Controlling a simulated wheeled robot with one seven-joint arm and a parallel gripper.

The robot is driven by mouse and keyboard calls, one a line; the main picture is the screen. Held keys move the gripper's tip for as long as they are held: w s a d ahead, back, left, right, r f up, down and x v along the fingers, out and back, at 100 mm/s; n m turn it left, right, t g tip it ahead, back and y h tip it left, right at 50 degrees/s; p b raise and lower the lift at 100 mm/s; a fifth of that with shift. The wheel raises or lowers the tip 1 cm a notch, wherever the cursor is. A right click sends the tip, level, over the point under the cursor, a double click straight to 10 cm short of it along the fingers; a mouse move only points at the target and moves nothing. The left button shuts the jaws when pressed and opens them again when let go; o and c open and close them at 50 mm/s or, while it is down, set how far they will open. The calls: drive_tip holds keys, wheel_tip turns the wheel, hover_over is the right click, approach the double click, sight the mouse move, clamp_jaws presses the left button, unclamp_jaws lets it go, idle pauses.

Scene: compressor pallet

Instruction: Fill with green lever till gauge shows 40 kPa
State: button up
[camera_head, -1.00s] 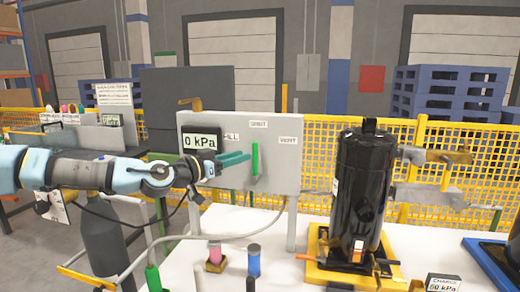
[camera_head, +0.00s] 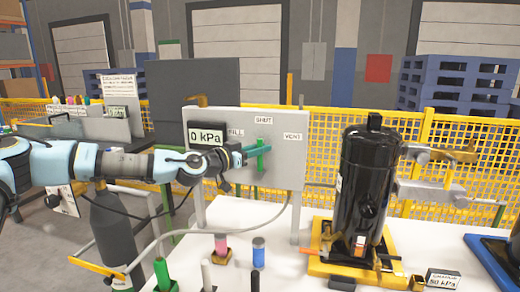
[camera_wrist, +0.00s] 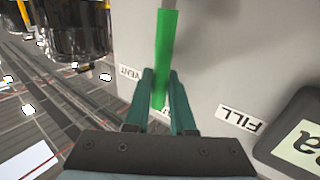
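The green lever (camera_head: 261,155) stands upright on the front of the grey panel (camera_head: 285,170), under the SHUT label (camera_head: 263,120). The VENT label (camera_head: 292,136) is to its right and the FILL label (camera_wrist: 240,119) shows in the wrist view. The gauge (camera_head: 206,136) reads 0 kPa. My gripper (camera_head: 264,151) is at the lever. In the wrist view its two teal fingers (camera_wrist: 161,82) lie on either side of the lever (camera_wrist: 166,45), with little gap. Whether they press on it I cannot tell.
A black compressor (camera_head: 366,185) stands on a yellow base (camera_head: 325,264) right of the panel. A sign (camera_head: 442,279) at the front right reads 50 or 60 kPa. A grey hose (camera_head: 190,233) curves below the panel. Small coloured pieces stand on the white table (camera_head: 292,265).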

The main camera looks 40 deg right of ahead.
clamp_jaws()
idle(0.9)
drive_tip(key=shift+f, duration=0.1)
drive_tip(key=shift+w+a+f+n+b, duration=0.15)
drive_tip(key=shift+f+n+b, duration=0.15)
drive_tip(key=shift+b, duration=0.85)
drive_tip(key=w+a+f+n+t+h+b, duration=0.2)
drive_tip(key=w+n+b, duration=0.4)
drive_tip(key=b, duration=1.5)
drive_tip(key=a+n+t+h, duration=0.1)
drive_tip(key=n+t+h, duration=0.1)
drive_tip(key=n, duration=0.2)
drive_tip(key=shift+a+f+h, duration=0.35)
drive_tip(key=shift+f+h, duration=0.05)
